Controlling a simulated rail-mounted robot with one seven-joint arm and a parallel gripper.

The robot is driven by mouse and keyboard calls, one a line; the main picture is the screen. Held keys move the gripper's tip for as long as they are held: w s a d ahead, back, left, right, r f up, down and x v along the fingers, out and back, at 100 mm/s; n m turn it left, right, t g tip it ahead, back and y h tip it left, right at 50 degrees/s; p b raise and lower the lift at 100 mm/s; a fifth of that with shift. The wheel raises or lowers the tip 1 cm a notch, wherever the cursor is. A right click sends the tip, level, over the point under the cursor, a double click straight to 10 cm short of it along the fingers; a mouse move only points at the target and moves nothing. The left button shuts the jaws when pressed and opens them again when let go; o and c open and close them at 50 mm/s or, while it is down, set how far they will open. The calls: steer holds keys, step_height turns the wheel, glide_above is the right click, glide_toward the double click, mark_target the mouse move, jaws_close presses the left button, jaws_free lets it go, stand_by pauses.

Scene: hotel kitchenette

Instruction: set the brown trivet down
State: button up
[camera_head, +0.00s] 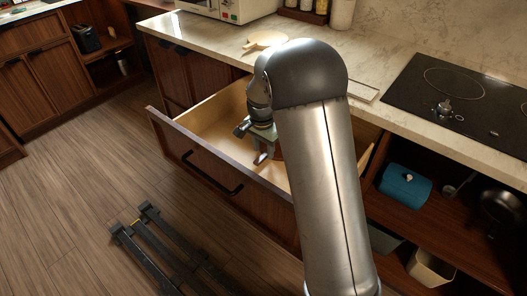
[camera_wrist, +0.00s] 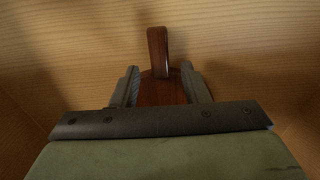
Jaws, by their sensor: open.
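The brown trivet (camera_wrist: 160,92) shows in the wrist view as a dark reddish-brown wooden piece with a narrow upright part (camera_wrist: 158,50) at its far end. It lies between the fingers of my gripper (camera_wrist: 160,84), against pale wood, and its near part is hidden behind the gripper body. In the head view my gripper (camera_head: 262,156) is down inside the open drawer (camera_head: 198,168). My gripper is open, with the fingers on either side of the trivet. I cannot tell whether a finger touches it. In the head view my arm hides most of the trivet.
The drawer walls stand close around my gripper. Above is the marble counter (camera_head: 425,130) with a pale wooden board (camera_head: 266,40), a microwave (camera_head: 225,8) and a black cooktop (camera_head: 460,95). A blue container (camera_head: 405,187) sits on the open shelf at right.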

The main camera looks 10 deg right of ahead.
step_height(320, 180, up, 10)
steer(key=shift+s+a+p, duration=0.2)
steer(key=shift+p, duration=0.2)
steer(key=shift+c, duration=0.2)
stand_by(0.9)
